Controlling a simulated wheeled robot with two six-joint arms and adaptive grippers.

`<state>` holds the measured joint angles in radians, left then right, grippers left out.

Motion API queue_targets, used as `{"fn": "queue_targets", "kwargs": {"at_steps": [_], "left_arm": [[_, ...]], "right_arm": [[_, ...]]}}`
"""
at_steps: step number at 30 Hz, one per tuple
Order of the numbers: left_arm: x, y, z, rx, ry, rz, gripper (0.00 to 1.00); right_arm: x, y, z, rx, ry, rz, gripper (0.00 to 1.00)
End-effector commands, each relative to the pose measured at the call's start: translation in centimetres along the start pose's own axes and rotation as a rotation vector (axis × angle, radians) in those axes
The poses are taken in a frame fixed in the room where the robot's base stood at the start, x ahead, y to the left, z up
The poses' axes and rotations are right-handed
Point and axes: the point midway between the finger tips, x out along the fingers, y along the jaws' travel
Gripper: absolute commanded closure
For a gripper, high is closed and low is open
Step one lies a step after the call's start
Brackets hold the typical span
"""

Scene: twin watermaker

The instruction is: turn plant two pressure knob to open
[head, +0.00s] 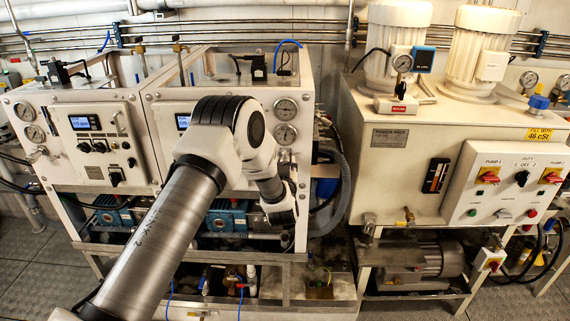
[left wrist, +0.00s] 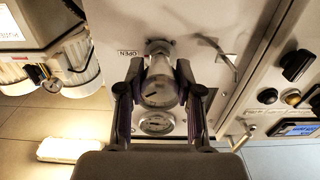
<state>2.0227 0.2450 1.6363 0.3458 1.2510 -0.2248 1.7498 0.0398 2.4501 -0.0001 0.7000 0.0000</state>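In the head view my left gripper (head: 281,207) is at the right side of the second plant cabinet (head: 158,112); the knob is hidden behind my arm. My right gripper is not in view.
Two gauges (head: 285,119) sit above the gripper on that cabinet; one gauge (left wrist: 157,123) shows between the fingers. A bent lever (left wrist: 228,62) is beside the right finger. A grey hose (head: 342,190) and the hydraulic tank (head: 392,137) stand to the right.

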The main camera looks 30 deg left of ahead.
Motion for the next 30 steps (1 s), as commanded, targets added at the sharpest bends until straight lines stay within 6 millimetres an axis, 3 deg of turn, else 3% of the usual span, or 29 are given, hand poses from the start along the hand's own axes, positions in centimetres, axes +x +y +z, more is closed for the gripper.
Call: {"fn": "queue_targets", "kwargs": {"at_steps": [8,14,30], "left_arm": [[0.0,0.0,0.1,-0.014,0.001,0.001,1.00],[0.0,0.0,0.3,-0.075,0.002,0.000,1.00],[0.0,0.1,0.8,-0.512,0.003,0.001,1.00]], "right_arm": [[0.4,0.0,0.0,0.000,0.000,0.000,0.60],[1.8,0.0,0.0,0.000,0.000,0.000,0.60],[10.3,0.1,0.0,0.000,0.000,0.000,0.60]]}}
